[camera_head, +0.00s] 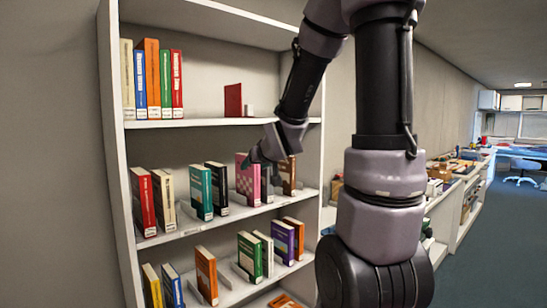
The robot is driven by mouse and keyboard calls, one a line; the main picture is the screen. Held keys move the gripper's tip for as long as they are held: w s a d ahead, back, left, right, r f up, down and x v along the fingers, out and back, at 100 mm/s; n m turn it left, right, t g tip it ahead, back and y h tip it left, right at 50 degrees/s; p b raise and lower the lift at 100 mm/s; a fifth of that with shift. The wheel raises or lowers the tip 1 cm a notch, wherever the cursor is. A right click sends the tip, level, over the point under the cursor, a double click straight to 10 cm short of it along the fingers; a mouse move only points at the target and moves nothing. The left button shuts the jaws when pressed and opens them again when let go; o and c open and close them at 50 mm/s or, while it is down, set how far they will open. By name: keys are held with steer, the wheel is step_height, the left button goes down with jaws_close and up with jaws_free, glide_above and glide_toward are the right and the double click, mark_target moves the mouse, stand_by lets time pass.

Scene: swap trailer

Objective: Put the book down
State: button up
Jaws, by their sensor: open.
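A white bookshelf (190,229) stands in front of me with books upright on several shelves. My arm reaches in from the right to the middle shelf. My gripper (256,156) is open at the upper edge of a pink checkered book (247,182), which stands upright on that shelf. From this view I cannot tell whether the fingers touch the book. Which book the task means is not clear from the picture.
A black book (216,188) and a teal book (201,192) stand left of the pink one. The upper shelf holds a red book (233,100) with bare board to its left. Counters with clutter run along the right wall, beside open floor (480,265).

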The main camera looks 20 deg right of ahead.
steer(key=s+a+r+m+g+y, duration=0.1)
steer(key=s+r+m+g, duration=0.1)
steer(key=s, duration=1)
steer(key=s+a+r+m+g+y, duration=0.1)
steer(key=s+a+r+g, duration=0.1)
steer(key=s, duration=0.9)
step_height(320, 180, up, 3)
steer(key=shift+s+a+f+m+g, duration=0.15)
steer(key=shift+s+m+g, duration=0.25)
steer(key=shift+g, duration=0.4)
